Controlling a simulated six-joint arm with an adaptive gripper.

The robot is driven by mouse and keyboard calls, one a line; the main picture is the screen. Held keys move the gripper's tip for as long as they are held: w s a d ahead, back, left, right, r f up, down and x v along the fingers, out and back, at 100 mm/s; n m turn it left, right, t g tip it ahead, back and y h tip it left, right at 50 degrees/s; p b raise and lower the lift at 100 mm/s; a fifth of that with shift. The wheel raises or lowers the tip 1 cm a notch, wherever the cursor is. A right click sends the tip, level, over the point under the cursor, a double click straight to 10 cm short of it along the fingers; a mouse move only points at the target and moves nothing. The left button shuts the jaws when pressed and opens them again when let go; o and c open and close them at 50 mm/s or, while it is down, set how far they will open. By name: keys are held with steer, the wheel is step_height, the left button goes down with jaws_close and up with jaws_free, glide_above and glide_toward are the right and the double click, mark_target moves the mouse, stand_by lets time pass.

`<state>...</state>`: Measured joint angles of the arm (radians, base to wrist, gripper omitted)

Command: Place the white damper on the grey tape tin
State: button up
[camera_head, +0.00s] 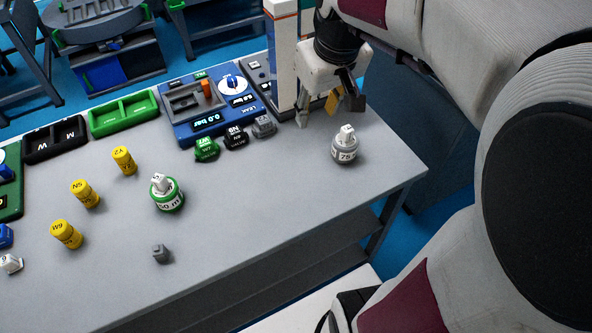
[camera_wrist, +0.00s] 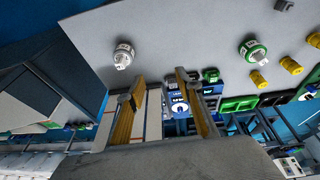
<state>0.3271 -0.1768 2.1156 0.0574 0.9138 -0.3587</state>
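The grey tape tin (camera_head: 344,152) is a round grey tin with a white label, standing near the right end of the table. A white block-shaped piece (camera_head: 347,132), which looks like a white damper, sits on top of it. The tin also shows in the wrist view (camera_wrist: 122,60). Another white piece (camera_head: 159,183) sits on a green-and-white tin (camera_head: 168,198) at mid-table, and a third white block (camera_head: 11,263) lies at the left edge. My gripper (camera_head: 330,108) is open and empty, behind and left of the grey tin. In the wrist view its fingers (camera_wrist: 160,105) are apart with nothing held.
Several yellow cylinders (camera_head: 85,194) stand on the left. A small grey block (camera_head: 161,254) is near the front edge. Green, black and grey blocks (camera_head: 236,137) line up before a blue test device (camera_head: 207,110). A white column (camera_head: 283,55) stands close beside my gripper.

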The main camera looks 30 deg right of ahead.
steer(key=s+a+t, duration=0.2)
steer(key=s+a, duration=0.8)
steer(key=s, duration=0.3)
steer(key=shift+s+a+r+y, duration=0.15)
steer(key=shift+a+y, duration=0.15)
steer(key=shift+a, duration=0.1)
